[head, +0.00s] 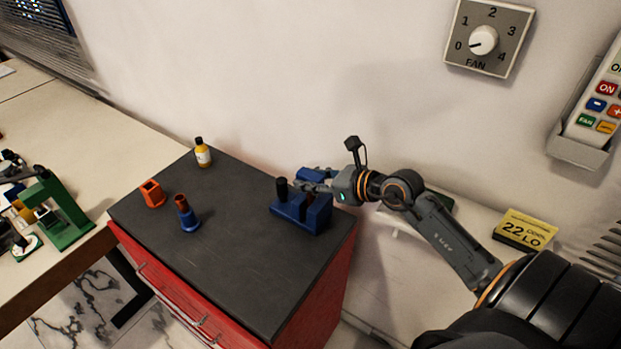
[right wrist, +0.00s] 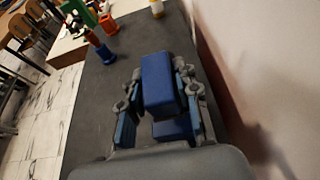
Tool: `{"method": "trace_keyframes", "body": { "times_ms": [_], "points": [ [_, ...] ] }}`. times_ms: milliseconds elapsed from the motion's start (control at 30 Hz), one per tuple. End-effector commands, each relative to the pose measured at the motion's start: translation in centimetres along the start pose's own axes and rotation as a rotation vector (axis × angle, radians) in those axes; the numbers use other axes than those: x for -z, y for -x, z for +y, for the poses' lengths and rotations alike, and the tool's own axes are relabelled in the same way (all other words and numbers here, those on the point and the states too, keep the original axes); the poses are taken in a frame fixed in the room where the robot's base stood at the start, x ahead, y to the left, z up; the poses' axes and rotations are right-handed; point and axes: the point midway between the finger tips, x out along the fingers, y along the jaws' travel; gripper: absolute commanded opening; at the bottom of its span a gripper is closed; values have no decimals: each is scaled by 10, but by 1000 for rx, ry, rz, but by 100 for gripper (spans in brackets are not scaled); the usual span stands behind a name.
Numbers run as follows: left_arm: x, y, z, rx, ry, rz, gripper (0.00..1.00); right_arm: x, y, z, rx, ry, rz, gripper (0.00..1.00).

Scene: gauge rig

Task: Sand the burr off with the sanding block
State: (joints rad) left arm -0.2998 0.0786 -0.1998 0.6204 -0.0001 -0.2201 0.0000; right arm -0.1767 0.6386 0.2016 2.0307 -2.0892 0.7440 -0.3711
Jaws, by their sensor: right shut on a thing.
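My right gripper (head: 318,185) is at the far right part of the dark cabinet top, behind and above a blue fixture (head: 318,213). In the right wrist view it (right wrist: 158,112) is shut on a blue block (right wrist: 157,80), which sits between its two blue-padded fingers. I cannot tell for sure from its look that this is the sanding block. The fixture has an upright dark cylinder (head: 281,187) at its left end and a small brownish part in its gap. A burr is too small to make out. My left gripper is not in view.
On the dark cabinet top (head: 230,250) stand an orange holder (head: 153,193), a blue and orange piece (head: 187,215) and a yellow bottle (head: 203,153). The middle and front of the top are clear. The wall rises close behind. A green device (head: 60,210) stands on the left bench.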

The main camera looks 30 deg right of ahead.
Motion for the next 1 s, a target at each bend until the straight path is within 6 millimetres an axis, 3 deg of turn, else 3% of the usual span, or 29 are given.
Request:
{"method": "trace_keyframes", "body": {
  "times_ms": [467, 1000],
  "points": [
    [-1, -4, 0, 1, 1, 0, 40, 5, -1, 0, 0, 0, 0, 0],
    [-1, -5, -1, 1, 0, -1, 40, 12, 13, 0, 0, 0, 1, 0]
  ]
}}
